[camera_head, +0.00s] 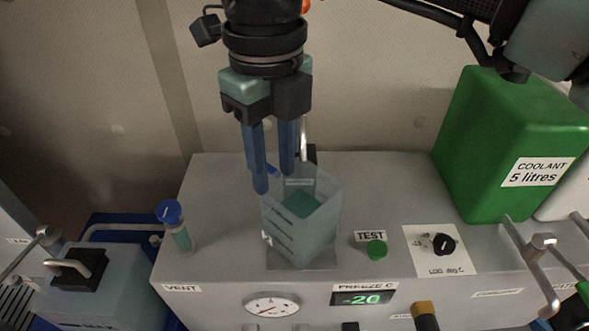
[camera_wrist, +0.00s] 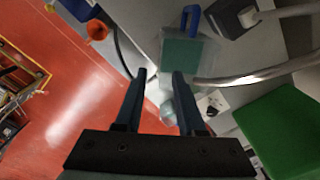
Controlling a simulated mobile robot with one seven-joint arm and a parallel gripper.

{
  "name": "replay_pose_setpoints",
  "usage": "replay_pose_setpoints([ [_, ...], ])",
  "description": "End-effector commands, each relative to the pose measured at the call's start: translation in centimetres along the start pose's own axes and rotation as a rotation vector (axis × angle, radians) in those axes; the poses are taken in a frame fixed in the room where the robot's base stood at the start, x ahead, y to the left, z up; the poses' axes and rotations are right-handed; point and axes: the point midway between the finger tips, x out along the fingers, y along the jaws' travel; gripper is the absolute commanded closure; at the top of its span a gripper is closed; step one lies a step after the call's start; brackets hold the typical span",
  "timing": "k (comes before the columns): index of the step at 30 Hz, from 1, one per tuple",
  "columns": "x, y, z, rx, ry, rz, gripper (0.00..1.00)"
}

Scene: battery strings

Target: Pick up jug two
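A clear, square jug (camera_head: 304,230) with teal liquid and marks on its side stands upright on the grey bench unit in the head view. A small label near its rim is too small to read, so I cannot tell its number. My gripper (camera_head: 273,181) points down at the jug's back left rim, its two blue fingers apart. I cannot tell whether they touch the jug. In the wrist view my gripper (camera_wrist: 159,74) is open with nothing clearly held. A teal container with a blue handle (camera_wrist: 178,52) shows beyond the fingertips; I cannot tell if it is the same jug.
A green coolant can (camera_head: 505,140) stands at the right. A blue-capped vial (camera_head: 177,228) is left of the jug. Metal valve levers (camera_head: 540,241) stick up at the right.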

Motion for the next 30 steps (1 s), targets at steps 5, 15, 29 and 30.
replay_pose_setpoints([
  [5,2.3,0.0,0.0,0.000,-0.001,0.001,0.61],
  [15,5.8,0.0,0.4,0.000,-0.001,0.001,0.61],
  [29,7.3,0.1,0.4,-0.001,-0.002,0.002,0.70],
  [30,7.3,0.1,0.4,-0.001,-0.002,0.002,0.77],
])
